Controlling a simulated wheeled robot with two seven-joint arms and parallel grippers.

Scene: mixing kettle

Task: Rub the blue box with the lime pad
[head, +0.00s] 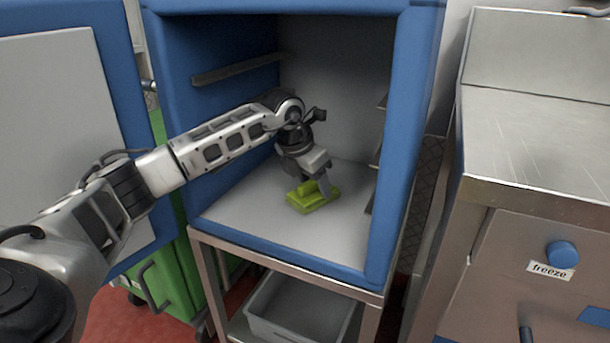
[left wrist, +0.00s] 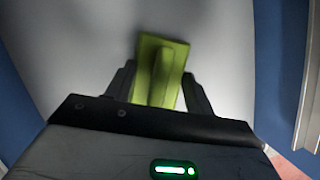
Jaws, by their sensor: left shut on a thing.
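The blue box (head: 417,110) stands open, with a grey-white interior and its blue door (head: 125,110) swung out to the left. My left arm reaches in from the left. My left gripper (head: 317,184) is inside the box, low over its floor, shut on the lime pad (head: 313,200). The pad has a raised grip and is at the box floor; I cannot tell how firmly it touches. In the left wrist view the pad (left wrist: 157,70) sits between the two fingers of the left gripper (left wrist: 157,88). My right gripper is not in view.
The box rests on a metal stand (head: 205,265) with a grey bin (head: 300,322) below. Rails (head: 235,70) line the inner walls. A green wheeled bin (head: 172,285) is at lower left. A steel counter (head: 535,140) with a "freeze" label (head: 549,270) stands right.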

